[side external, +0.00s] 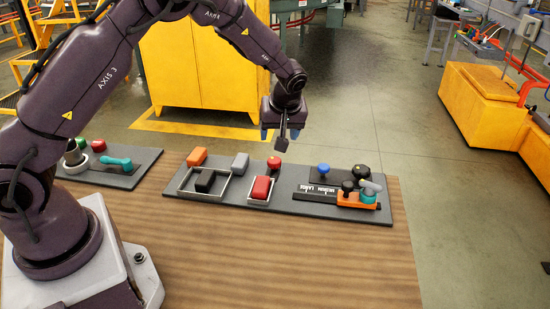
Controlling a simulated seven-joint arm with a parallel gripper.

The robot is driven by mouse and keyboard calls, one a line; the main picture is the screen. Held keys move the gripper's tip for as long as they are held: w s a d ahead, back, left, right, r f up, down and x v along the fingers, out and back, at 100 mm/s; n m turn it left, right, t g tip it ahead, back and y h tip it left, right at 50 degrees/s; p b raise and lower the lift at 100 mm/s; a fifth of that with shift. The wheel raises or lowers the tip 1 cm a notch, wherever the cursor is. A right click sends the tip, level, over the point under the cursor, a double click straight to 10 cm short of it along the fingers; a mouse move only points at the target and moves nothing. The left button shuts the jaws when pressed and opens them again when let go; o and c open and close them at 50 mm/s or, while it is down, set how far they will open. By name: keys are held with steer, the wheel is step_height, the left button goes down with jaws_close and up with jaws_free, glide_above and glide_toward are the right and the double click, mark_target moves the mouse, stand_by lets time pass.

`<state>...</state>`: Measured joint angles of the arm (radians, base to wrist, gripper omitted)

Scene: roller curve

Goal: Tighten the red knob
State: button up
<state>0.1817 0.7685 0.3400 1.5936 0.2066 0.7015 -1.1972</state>
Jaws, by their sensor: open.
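A round red knob (274,162) stands near the back edge of the long dark grey board, left of its middle. A second red rounded piece (98,145) is on the smaller grey board at the left. I cannot tell from this view which of the two the task names. My gripper (281,137) is open and points down. In the picture it is just above the round red knob on the long board, apart from it. Nothing shows between its fingers. How far above or behind the knob it is cannot be told.
The wooden table's front (300,260) is clear.

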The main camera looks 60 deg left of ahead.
mark_target(274, 160)
steer(key=shift+n, duration=0.9)
steer(key=x, duration=0.8)
steer(key=w+x, duration=0.1)
steer(key=x, duration=0.3)
steer(key=shift+w+a+f, duration=0.1)
steer(key=shift+a+f, duration=0.1)
steer(key=c, duration=0.9)
